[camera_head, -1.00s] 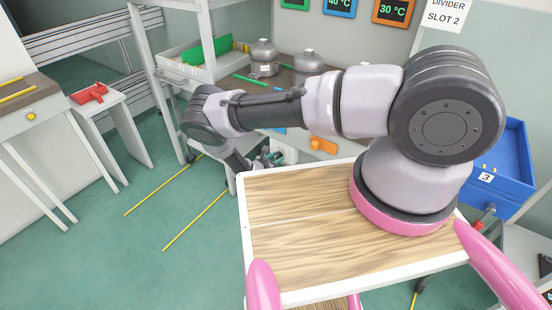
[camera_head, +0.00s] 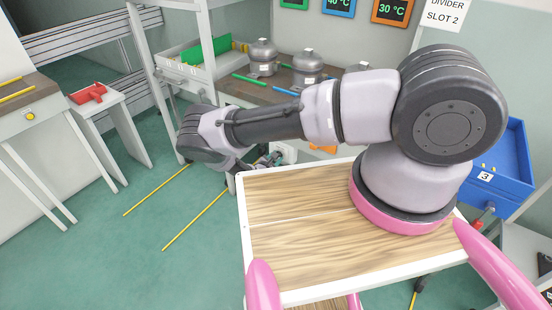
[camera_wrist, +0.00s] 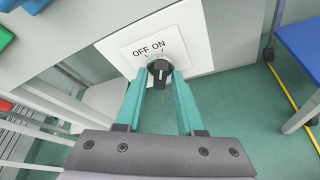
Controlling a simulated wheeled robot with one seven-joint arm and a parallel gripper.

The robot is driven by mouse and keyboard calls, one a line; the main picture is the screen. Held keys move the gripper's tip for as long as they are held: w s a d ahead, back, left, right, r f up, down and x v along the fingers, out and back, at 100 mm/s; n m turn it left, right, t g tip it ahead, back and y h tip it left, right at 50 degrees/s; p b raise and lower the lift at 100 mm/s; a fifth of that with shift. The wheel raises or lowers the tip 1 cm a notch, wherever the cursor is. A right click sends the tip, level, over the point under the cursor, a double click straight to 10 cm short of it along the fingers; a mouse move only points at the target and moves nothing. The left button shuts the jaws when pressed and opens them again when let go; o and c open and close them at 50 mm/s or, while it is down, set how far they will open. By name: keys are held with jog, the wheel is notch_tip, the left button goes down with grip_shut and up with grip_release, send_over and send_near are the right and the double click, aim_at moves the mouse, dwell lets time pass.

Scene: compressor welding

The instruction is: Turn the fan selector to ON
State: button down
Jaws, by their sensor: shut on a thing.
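The fan selector is a black round knob (camera_wrist: 160,70) with a white pointer mark. It sits on a white plate (camera_wrist: 196,40) lettered OFF on the left and ON on the right. The mark points up toward the lettering; I cannot tell exactly which word it lines up with. My gripper (camera_wrist: 158,80) has its two teal fingers on either side of the knob and is shut on it. In the head view my gripper (camera_head: 272,159) is small beside the front of the workbench, and the knob is hidden there.
Several grey compressor tanks (camera_head: 306,66) stand on the bench behind my arm. A blue bin (camera_head: 505,165) is at the right, and a red object (camera_head: 88,94) lies on a white stand at the left. Green floor with yellow lines (camera_head: 190,220) is open at the left.

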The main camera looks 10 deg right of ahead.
jog(key=c, duration=0.8)
grip_release()
jog(key=v, duration=1)
jog(key=shift+s+a+r, duration=0.2)
jog(key=shift+s, duration=0.05)
